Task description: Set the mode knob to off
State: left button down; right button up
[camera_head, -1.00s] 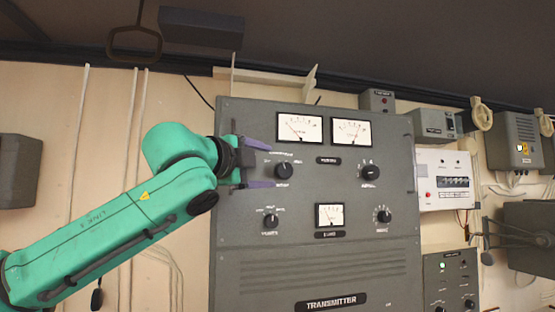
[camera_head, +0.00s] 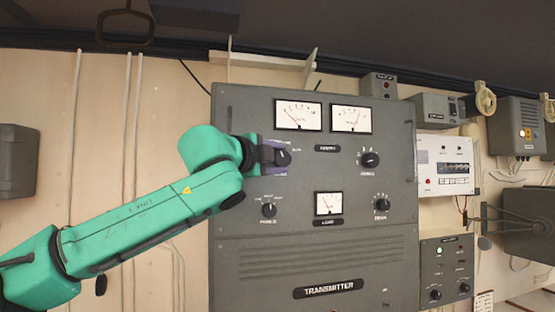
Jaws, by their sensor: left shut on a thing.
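The grey transmitter panel (camera_head: 315,240) carries several black knobs. My left gripper (camera_head: 278,155) is at the upper left knob (camera_head: 284,158), shut on it, with its fingers around it. The gripper covers much of that knob and part of the lettering around it, and the labels are too small to read. I cannot tell which way its pointer faces. My right gripper is not in view.
Other knobs sit at upper right (camera_head: 370,159), lower left (camera_head: 269,209) and lower right (camera_head: 381,204). Two meters (camera_head: 298,115) are above, and a smaller meter (camera_head: 328,204) is below. A white unit (camera_head: 444,163) is mounted to the right.

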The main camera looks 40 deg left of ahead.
pick_arm(q)
jog(key=shift+f+b, duration=0.15)
jog(key=shift+b, duration=0.35)
jog(key=n+t+y+b, duration=0.1)
jog(key=n+t+b, duration=0.1)
jog(key=b, duration=0.3)
jog(key=f+n+t+y+b, duration=0.1)
jog(key=n+t+b, duration=0.1)
jog(key=n+b, duration=0.2)
jog(key=shift+w+y+b, duration=0.1)
jog(key=shift+y+b, duration=0.3)
jog(key=shift+b, duration=0.05)
jog(key=shift+r+n+y+b, duration=0.25)
jog(key=shift+n+y+b, duration=0.35)
jog(key=shift+n+b, duration=0.1)
jog(key=shift+r, duration=0.1)
jog(key=shift+c, duration=1.6)
grip_release()
jog(key=shift+o, duration=0.2)
jog(key=shift+w, duration=0.15)
